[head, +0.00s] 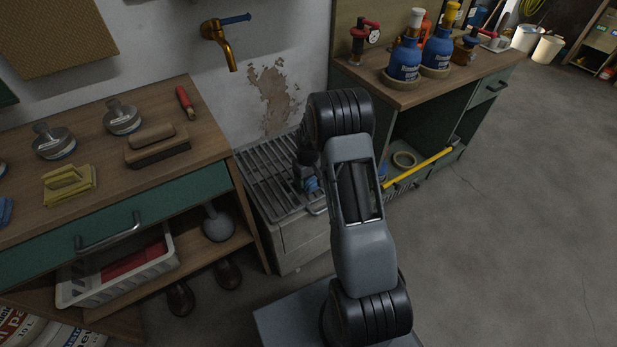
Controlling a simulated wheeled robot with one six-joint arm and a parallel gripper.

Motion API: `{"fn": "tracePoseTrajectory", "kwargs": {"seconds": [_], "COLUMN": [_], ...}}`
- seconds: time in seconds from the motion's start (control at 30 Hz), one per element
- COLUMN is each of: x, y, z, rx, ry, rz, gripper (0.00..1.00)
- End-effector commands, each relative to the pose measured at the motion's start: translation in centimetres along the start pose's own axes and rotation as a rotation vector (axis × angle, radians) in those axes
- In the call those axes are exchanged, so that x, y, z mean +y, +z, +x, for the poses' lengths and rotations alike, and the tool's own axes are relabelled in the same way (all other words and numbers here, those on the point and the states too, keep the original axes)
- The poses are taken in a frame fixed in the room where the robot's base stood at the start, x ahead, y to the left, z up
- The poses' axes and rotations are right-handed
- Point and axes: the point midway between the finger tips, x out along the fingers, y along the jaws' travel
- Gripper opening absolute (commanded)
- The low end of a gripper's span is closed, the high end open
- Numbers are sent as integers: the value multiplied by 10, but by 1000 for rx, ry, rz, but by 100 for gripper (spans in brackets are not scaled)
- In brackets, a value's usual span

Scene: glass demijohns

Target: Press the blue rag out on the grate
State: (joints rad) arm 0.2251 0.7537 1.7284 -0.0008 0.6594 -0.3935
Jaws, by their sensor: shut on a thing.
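The metal grate (262,176) lies on top of a low grey box-like stand between the two workbenches, under the wall tap. My gripper (311,180) points down over the right part of the grate, partly hidden by my own arm. It is shut on the blue rag (312,186), which shows as a small blue patch at the fingertips. Most of the rag is hidden. I cannot tell whether it touches the bars.
A brass tap (220,40) with a blue lever hangs on the wall above the grate. The right bench (430,90) holds blue bottles (405,60).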

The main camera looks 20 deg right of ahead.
Motion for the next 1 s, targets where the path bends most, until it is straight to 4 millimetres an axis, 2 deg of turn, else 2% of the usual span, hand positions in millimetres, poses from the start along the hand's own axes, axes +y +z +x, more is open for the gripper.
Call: {"fn": "tracePoseTrajectory", "kwargs": {"seconds": [1.0], "x": [0], "y": [0], "z": [9], "rx": [0], "ry": [0], "rz": [0], "gripper": [50]}}
